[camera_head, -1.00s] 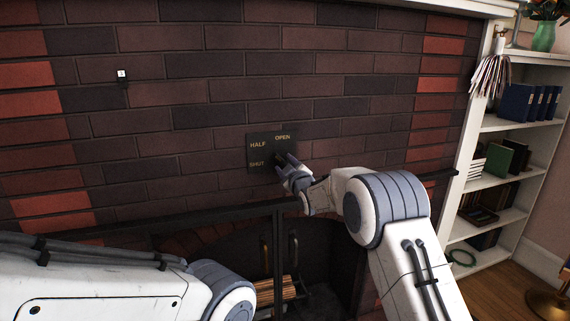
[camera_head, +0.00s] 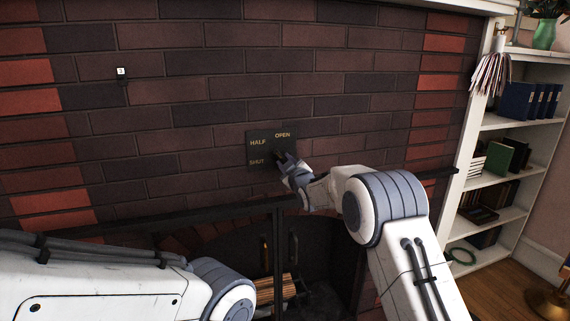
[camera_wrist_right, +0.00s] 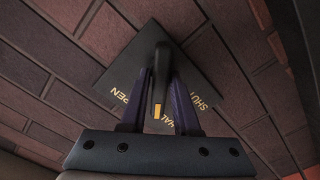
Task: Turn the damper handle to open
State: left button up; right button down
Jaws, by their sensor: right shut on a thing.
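The dark damper plate (camera_head: 259,153) is set on the brick chimney wall, with the gold words HALF, OPEN and SHUT. It also shows in the right wrist view (camera_wrist_right: 188,28). The black damper handle (camera_wrist_right: 161,62) has a yellow mark near its end. In the right wrist view its marked end lies by the word HALF, though the close angle makes its exact setting hard to tell. My right gripper (camera_head: 281,158) is at the plate, its two fingers on either side of the handle and shut on it (camera_wrist_right: 159,90). In the head view the gripper mostly hides the handle. My left gripper is out of view.
Below the plate is the fireplace opening with a dark frame (camera_head: 278,255) and logs (camera_head: 290,288). A small white tag (camera_head: 121,72) is on the bricks at upper left. A white bookshelf (camera_head: 500,204) stands at right. The wall around the plate is clear.

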jog(key=m, duration=0.4)
jog(key=shift+d+b, duration=0.15)
jog(key=shift+b, duration=0.25)
jog(key=shift+w+d+m, duration=0.1)
jog(key=shift+m, duration=1.9)
jog(key=c, duration=0.8)
grip_release()
jog(key=shift+r, duration=0.1)
jog(key=shift+o, duration=0.2)
jog(key=b+v, duration=0.1)
jog(key=v, duration=0.9)
jog(key=shift+s+b, duration=0.25)
jog(key=shift+b, duration=0.05)
jog(key=shift+d, duration=0.1)
